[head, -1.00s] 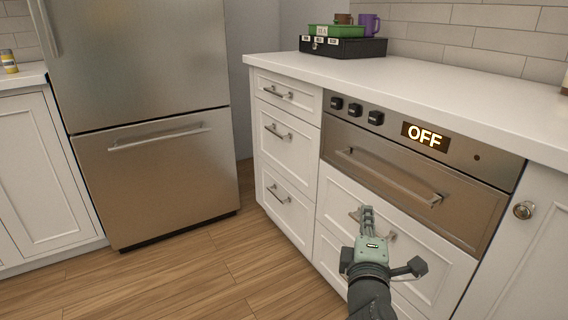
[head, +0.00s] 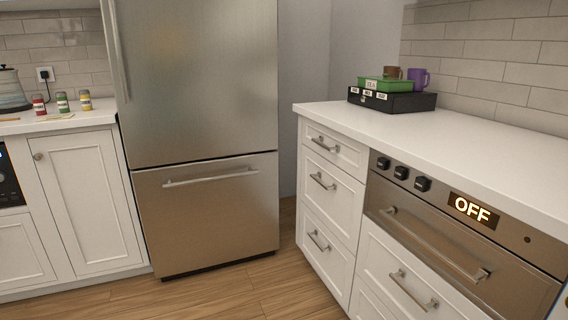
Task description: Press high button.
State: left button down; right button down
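A built-in steel drawer appliance (head: 455,255) sits under the counter at the right in the head view. Its panel carries several dark square buttons (head: 401,172) in a row at the left. A lit display (head: 472,210) on the panel reads OFF. A small dark round spot (head: 528,239) is at the panel's right. Any labels on the buttons are too small to read. Neither of my grippers is in view.
A white counter (head: 463,151) runs above the appliance, holding a black box (head: 413,103), a green box (head: 384,84) and mugs. A steel fridge (head: 205,90) stands at centre left. Small jars (head: 62,103) stand on the left counter. Wood floor (head: 215,301) is clear in front.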

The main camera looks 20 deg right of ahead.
aim_at(421, 183)
jog(key=l+z, duration=0.1)
jog(key=z, duration=0.8)
jog(key=i+l+z, duration=0.1)
jog(key=z, duration=0.35)
